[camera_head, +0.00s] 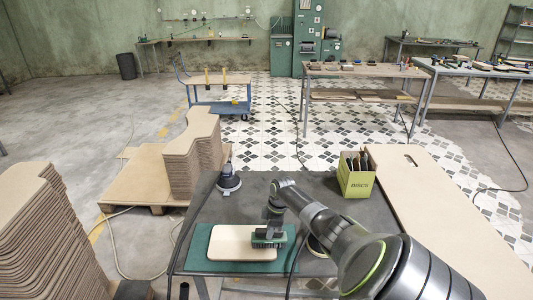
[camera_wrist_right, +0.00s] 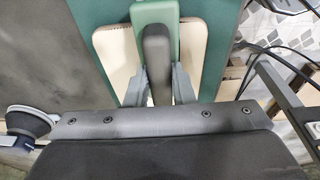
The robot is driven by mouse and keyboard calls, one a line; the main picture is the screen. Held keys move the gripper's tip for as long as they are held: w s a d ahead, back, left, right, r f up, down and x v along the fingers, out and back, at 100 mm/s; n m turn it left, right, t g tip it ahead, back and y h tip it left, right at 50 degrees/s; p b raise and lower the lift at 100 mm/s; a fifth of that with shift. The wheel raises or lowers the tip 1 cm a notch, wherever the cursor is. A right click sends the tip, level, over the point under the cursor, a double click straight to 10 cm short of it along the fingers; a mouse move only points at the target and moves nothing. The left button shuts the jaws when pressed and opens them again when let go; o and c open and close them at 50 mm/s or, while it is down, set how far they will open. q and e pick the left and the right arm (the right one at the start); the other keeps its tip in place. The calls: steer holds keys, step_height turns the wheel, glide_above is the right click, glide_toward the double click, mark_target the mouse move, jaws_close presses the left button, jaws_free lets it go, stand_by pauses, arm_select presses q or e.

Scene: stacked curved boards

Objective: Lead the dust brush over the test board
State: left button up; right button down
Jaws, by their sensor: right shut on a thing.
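The test board (camera_head: 230,245) is a pale, rounded rectangle lying flat on a green mat (camera_head: 199,240) on the dark table. The dust brush (camera_head: 267,243) has a green body and is over the board's right part. In the right wrist view the brush (camera_wrist_right: 156,12) shows a green body and a dark handle (camera_wrist_right: 156,55), with the board (camera_wrist_right: 115,55) behind it. My right gripper (camera_head: 271,229) is shut on the brush handle, its fingers on both sides. Whether the bristles touch the board cannot be told. My left gripper is not in view.
A sander (camera_head: 229,181) stands on the dark table (camera_head: 260,190) at the back left. A yellow-green box (camera_head: 356,183) with tools stands at the back right. A large pale board (camera_head: 440,205) lies to the right. Stacked curved boards (camera_head: 195,150) stand left. A cable runs along the table's left edge.

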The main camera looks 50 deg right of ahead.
steer(key=shift+w+r, duration=0.1)
steer(key=shift+r, duration=0.05)
steer(key=shift+r, duration=0.6)
steer(key=shift+r, duration=3)
steer(key=shift+w+a, duration=0.1)
